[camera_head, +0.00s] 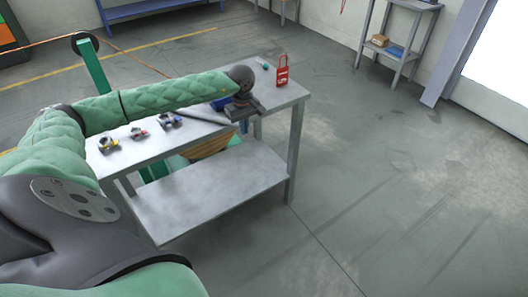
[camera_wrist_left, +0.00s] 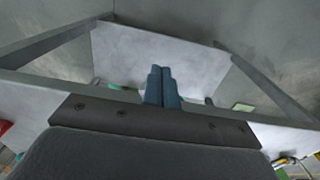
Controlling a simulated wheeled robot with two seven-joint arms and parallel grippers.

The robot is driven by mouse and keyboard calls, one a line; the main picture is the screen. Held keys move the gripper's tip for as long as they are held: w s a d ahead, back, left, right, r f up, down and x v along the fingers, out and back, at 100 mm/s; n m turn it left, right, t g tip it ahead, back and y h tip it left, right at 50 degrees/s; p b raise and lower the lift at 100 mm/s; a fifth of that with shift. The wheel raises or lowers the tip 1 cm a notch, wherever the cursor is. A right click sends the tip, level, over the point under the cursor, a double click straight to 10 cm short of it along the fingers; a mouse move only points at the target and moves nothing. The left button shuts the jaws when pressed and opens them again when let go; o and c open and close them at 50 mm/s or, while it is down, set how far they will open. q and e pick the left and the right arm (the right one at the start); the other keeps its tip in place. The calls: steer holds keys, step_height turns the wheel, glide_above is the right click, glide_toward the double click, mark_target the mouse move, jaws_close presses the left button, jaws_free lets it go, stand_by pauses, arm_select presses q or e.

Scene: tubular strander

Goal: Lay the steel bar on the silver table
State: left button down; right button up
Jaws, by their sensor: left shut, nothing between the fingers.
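The silver table (camera_head: 282,97) stands in the middle of the head view, with a lower shelf (camera_head: 210,188). A thin grey rod (camera_head: 203,117), possibly the steel bar, seems to lie on its top below my left forearm; I cannot be sure, as the arm hides part of that area. My left gripper (camera_head: 243,109) is over the table's near edge, pointing down. In the left wrist view its blue-grey fingers (camera_wrist_left: 162,88) are together with nothing between them, and the table's lower shelf (camera_wrist_left: 155,55) shows beyond. My right gripper is not in view.
Small yellow (camera_head: 109,144), red (camera_head: 139,133) and blue (camera_head: 169,119) items lie on the table's left part. A red padlock-shaped piece (camera_head: 282,71) stands at the far right. A shelf unit (camera_head: 403,38) stands at the back. The floor to the right is clear.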

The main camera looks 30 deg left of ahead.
arm_select(q)
steer(key=shift+w+a+f+b, duration=0.1)
steer(key=shift+w+a+b, duration=0.1)
steer(key=shift+a+b, duration=0.15)
steer(key=shift+w+a+f+b, duration=0.15)
steer(key=shift+a+b, duration=0.1)
steer(key=shift+a, duration=0.2)
steer(key=shift+w+a+r+b, duration=0.1)
steer(key=shift+w+a+b, duration=0.15)
steer(key=shift+a+b, duration=0.25)
steer(key=shift+w+a+r+b, duration=0.1)
steer(key=shift+w+a+b, duration=0.15)
steer(key=shift+a, duration=0.45)
steer(key=shift+w+a, duration=0.1)
steer(key=shift+a, duration=0.2)
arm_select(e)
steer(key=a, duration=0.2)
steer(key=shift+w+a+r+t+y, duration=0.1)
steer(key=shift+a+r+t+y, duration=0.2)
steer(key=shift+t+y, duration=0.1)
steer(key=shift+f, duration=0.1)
